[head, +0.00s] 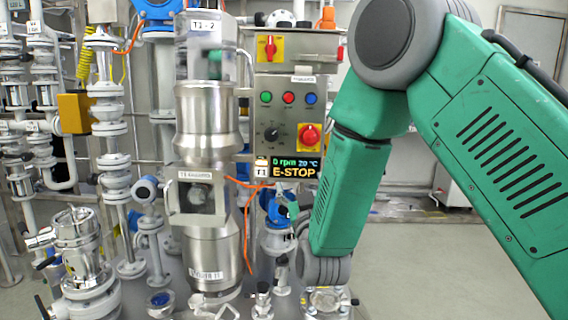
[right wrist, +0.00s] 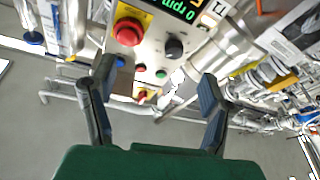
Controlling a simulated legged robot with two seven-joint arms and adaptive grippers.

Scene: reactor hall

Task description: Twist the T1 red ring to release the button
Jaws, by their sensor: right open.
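The T1 red ring and button (head: 310,135) sit on a yellow plate at the lower right of a grey control panel (head: 291,118). In the right wrist view the red button (right wrist: 129,32) shows at the upper left, with the panel upside down. The display (head: 288,168) reads 0 rpm, 20 °C and E-STOP beside a T1 label. My right gripper (right wrist: 157,92) is open and empty, its two dark fingers spread below and apart from the button. In the head view my right wrist hangs lower right of the panel. My left gripper is not in view.
A black knob (head: 271,134) sits left of the button, with green, red and blue push buttons above. A red-yellow switch (head: 270,47) is on the box higher up. Steel vessels (head: 207,125) and piping crowd the left. Open floor (head: 420,260) lies at right.

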